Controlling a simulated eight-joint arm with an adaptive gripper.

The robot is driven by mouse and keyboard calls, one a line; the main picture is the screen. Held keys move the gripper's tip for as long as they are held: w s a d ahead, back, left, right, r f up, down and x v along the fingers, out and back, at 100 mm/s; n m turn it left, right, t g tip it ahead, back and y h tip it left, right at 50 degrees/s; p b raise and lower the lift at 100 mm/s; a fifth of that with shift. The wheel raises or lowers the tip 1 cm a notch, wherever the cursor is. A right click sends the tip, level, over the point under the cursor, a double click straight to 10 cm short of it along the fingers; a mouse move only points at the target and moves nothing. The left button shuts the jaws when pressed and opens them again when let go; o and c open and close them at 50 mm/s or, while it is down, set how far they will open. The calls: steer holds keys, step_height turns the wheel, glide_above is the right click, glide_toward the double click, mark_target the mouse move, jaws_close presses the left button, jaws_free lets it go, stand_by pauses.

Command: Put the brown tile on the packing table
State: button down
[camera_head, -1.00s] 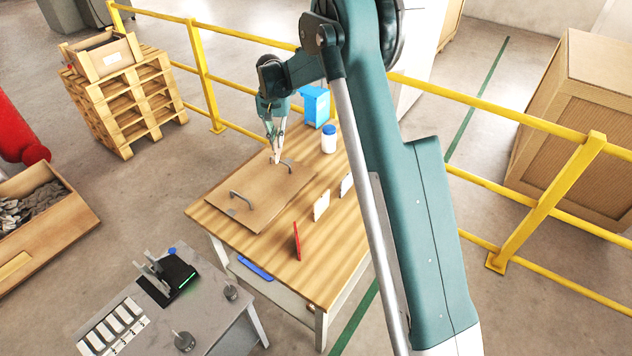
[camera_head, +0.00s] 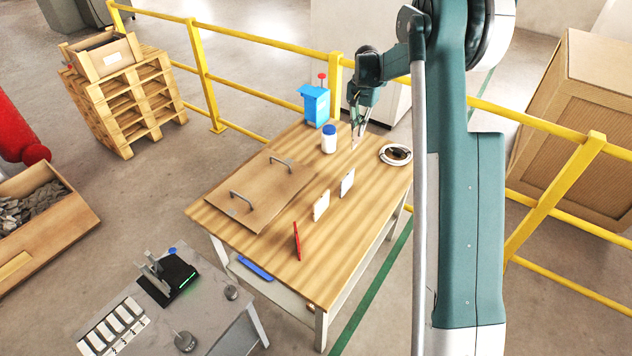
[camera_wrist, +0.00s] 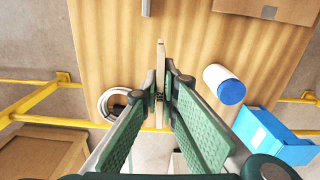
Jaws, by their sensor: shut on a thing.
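My gripper (camera_head: 355,138) is above the far right part of the wooden packing table (camera_head: 335,240), right of the blue-lidded jar. In the wrist view my gripper (camera_wrist: 161,95) is shut on a thin, upright tile (camera_wrist: 160,55), seen edge-on with a light brown edge. It appears to be the brown tile; its faces are hidden from this angle. Whether its lower edge touches the table cannot be told. A red tile (camera_head: 297,240), a cream tile (camera_head: 321,205) and a white tile (camera_head: 347,182) stand on the table, roughly in line with my gripper.
A white jar with a blue lid (camera_head: 328,140), a blue container (camera_head: 316,104) and a white ring-shaped roll (camera_head: 395,155) are near my gripper. A brown board with two handles (camera_head: 255,200) lies on the table's left half. Yellow railing (camera_head: 262,41) runs behind.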

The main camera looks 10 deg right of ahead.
steer(key=d+f, duration=0.4)
steer(key=f, duration=0.1)
steer(key=shift+s+d+m, duration=0.25)
steer(key=shift+s+m, duration=0.05)
steer(key=shift+f, duration=0.15)
steer(key=shift+f+b, duration=0.4)
steer(key=shift+f, duration=2.6)
steer(key=shift+f, duration=1.85)
steer(key=shift+f+b, duration=0.2)
steer(key=shift+b, duration=0.2)
steer(key=c, duration=2.6)
jaws_free()
